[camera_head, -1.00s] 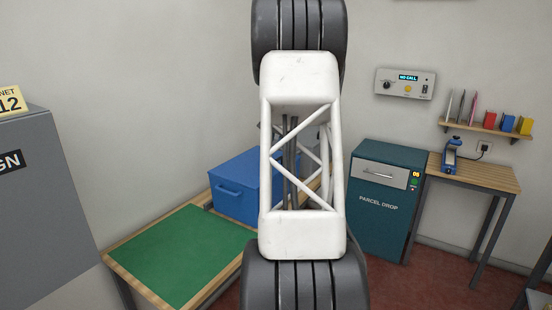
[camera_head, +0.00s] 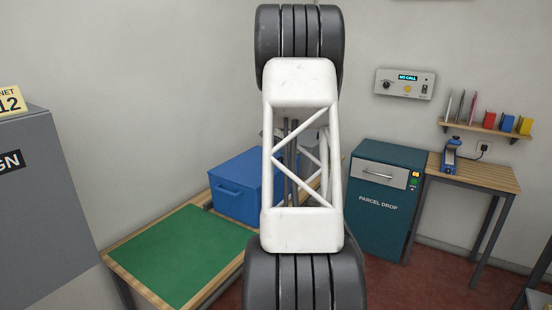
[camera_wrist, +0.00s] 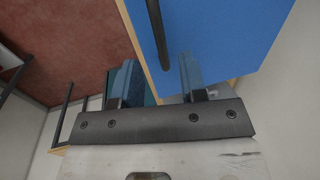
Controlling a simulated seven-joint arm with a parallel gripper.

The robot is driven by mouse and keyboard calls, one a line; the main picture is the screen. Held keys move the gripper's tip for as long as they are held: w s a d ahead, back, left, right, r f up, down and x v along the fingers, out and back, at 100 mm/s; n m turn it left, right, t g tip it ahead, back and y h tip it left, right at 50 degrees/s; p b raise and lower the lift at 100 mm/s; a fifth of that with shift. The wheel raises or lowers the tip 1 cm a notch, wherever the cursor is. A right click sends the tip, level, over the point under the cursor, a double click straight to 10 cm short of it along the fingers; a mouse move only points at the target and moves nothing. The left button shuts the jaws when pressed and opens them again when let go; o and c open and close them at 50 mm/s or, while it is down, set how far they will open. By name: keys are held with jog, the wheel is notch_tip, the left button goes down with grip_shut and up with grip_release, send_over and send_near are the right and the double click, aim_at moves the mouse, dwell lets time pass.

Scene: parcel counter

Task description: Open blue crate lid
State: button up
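The blue crate (camera_head: 236,198) stands on the wooden-edged bench against the wall, with a handle on its near side. Its lid (camera_head: 246,166) looks flat and shut, but my arm hides the right part. In the wrist view, a large blue surface of the crate (camera_wrist: 225,35) fills the upper right, with a dark bar along its left part. My gripper (camera_wrist: 158,82) is open, its two blue-padded fingers apart at the bar's lower end.
A green mat (camera_head: 182,255) lies clear on the bench in front of the crate. A teal parcel drop cabinet (camera_head: 378,228) stands to the right, beside a small wooden table (camera_head: 485,177). A grey cabinet (camera_head: 40,215) stands at the left.

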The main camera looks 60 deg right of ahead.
jog(key=shift+w+f, duration=0.25)
jog(key=shift+f, duration=0.85)
jog(key=shift+w+f, duration=0.2)
jog(key=shift+f, duration=0.9)
grip_shut()
